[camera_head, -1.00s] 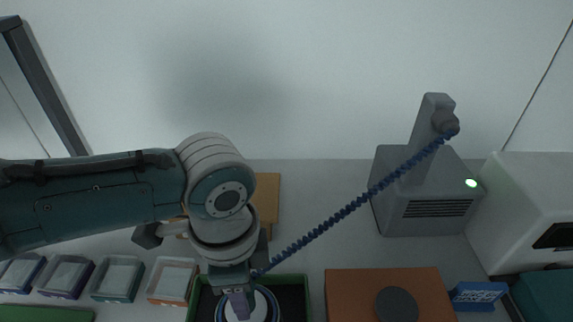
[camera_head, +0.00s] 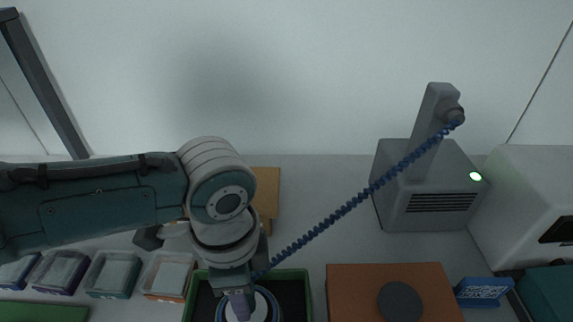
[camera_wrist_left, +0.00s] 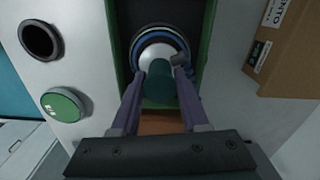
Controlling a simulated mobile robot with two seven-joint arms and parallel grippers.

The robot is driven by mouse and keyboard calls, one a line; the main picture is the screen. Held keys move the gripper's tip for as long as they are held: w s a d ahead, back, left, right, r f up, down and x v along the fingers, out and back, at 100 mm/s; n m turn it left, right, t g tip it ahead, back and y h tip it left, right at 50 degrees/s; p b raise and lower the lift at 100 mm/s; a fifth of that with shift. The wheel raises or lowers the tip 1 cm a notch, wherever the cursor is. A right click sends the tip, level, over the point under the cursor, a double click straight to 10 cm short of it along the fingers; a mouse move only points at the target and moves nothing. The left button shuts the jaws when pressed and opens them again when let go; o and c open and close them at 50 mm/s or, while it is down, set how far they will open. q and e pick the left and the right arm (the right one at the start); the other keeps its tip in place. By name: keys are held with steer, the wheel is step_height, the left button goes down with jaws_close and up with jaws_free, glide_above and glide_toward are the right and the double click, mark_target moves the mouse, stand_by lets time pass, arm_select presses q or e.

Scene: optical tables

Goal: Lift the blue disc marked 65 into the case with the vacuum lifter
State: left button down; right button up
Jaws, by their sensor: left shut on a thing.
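My left gripper (camera_head: 240,303) is shut on the teal handle of the vacuum lifter (camera_wrist_left: 160,85). The lifter's pale round cup shows below the handle, over a blue-rimmed disc (camera_wrist_left: 140,39). Disc and cup are within the outline of a green-walled case with a dark inside (camera_head: 307,300). The disc's blue rim also shows in the head view (camera_head: 277,306). I cannot read a number on it, nor tell whether cup and disc touch or whether the disc is raised. A coiled blue hose (camera_head: 345,211) runs from the lifter to a grey unit (camera_head: 430,190). My right gripper is not in view.
A brown board (camera_head: 350,290) with a dark round pad (camera_head: 399,302) lies right of the case, beside a blue label block (camera_head: 482,292). Several small lidded boxes (camera_head: 168,275) stand on the left. A cardboard box (camera_head: 267,190) stands behind the case. A white machine (camera_head: 530,205) is at far right.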

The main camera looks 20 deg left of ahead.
arm_select(q)
steer(key=shift+f, duration=0.35)
stand_by(0.4)
steer(key=shift+c, duration=1.7)
jaws_free()
